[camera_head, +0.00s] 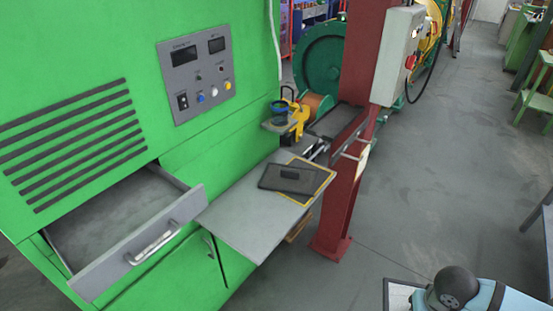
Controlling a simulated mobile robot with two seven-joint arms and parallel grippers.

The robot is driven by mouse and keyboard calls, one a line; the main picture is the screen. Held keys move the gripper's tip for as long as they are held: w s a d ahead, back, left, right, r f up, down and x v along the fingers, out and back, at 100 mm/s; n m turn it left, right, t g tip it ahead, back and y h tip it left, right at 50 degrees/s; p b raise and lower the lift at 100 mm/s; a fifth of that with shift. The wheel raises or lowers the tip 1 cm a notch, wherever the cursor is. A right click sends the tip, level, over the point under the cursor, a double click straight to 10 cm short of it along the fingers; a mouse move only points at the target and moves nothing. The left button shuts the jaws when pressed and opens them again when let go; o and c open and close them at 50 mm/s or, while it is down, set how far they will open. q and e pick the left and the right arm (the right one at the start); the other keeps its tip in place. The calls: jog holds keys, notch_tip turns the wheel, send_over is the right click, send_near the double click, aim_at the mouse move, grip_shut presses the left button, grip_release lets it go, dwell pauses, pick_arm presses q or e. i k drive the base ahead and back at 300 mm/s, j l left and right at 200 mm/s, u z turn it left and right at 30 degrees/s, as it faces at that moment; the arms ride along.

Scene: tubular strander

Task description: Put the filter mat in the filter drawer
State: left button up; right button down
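The filter mat appears to be the flat dark grey rectangular piece (272,183) with a small black block on top. The filter drawer (140,245) is at the lower left, pulled out of the machine. Its grey front has a silver handle, and the visible part of its inside looks empty. Neither of my grippers is in view.
A small side shelf holds a dark cup (279,111) beside a yellow object (298,118). Open floor lies to the right.

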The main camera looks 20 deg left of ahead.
aim_at(127, 220)
jog(key=k+j+z, duration=0.15)
jog(key=j, duration=0.2)
jog(key=j+z, duration=0.2)
jog(key=j, duration=0.15)
jog(key=k+j, duration=0.15)
jog(key=j, duration=0.2)
jog(key=k+j, duration=0.1)
jog(key=j, duration=0.3)
jog(key=k+j, duration=0.15)
jog(key=j, duration=0.2)
jog(key=k+j, duration=0.1)
jog(key=j, duration=0.3)
jog(key=k+j, duration=0.15)
jog(key=j, duration=0.2)
jog(key=k+j, duration=0.1)
jog(key=j, duration=0.3)
jog(key=k+j, duration=0.15)
jog(key=j, duration=0.2)
